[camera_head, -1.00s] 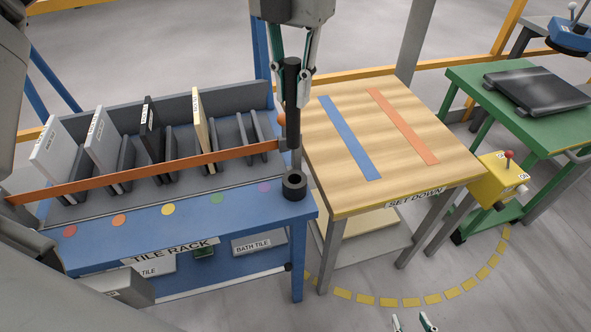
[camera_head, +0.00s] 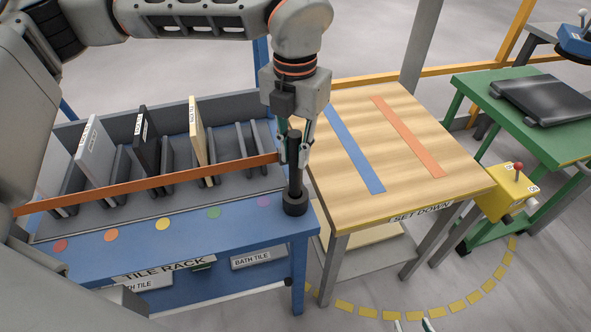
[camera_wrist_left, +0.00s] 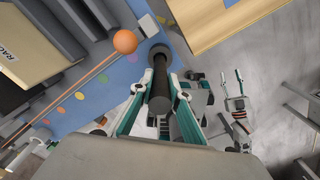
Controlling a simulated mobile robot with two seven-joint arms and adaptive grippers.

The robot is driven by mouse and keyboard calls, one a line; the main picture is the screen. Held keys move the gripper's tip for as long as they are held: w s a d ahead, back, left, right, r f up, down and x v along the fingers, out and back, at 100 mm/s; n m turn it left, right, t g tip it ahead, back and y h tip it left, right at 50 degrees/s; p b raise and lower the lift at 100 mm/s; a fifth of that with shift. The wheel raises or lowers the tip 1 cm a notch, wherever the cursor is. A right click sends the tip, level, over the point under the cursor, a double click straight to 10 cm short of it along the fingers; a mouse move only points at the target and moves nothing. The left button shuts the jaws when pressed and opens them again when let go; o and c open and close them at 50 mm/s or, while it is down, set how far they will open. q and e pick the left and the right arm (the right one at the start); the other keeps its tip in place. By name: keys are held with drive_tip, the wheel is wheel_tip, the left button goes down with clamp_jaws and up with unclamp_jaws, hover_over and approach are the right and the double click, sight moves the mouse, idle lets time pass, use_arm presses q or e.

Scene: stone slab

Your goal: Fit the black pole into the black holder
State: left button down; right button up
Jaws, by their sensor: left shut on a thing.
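The black pole (camera_head: 295,176) stands upright at the front right corner of the blue tile rack. My left gripper (camera_head: 293,154) is shut on it from above. The pole's lower end meets the black holder (camera_head: 296,206), a short round collar on the rack's corner. The pole covers the holder's hole, and I cannot tell how deep it sits. In the left wrist view the pole (camera_wrist_left: 160,92) runs between my fingers to the holder's dark ring (camera_wrist_left: 160,52). My right gripper (camera_head: 414,325) shows only its fingertips at the bottom edge, apart and empty.
An orange bar (camera_head: 150,184) crosses the tile rack (camera_head: 130,240) in front of the upright tiles, ending close to the pole. The wooden set-down table (camera_head: 400,150) stands just right. A yellow control box (camera_head: 508,188) and green table (camera_head: 480,95) are further right.

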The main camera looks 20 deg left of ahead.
sight(295, 134)
use_arm(q)
drive_tip(key=shift+f, duration=2.7)
drive_tip(key=shift+f, duration=0.2)
drive_tip(key=c, duration=1.9)
unclamp_jaws()
drive_tip(key=shift+r, duration=0.25)
wheel_tip(295, 134, up, 12)
drive_tip(key=shift+f, duration=0.1)
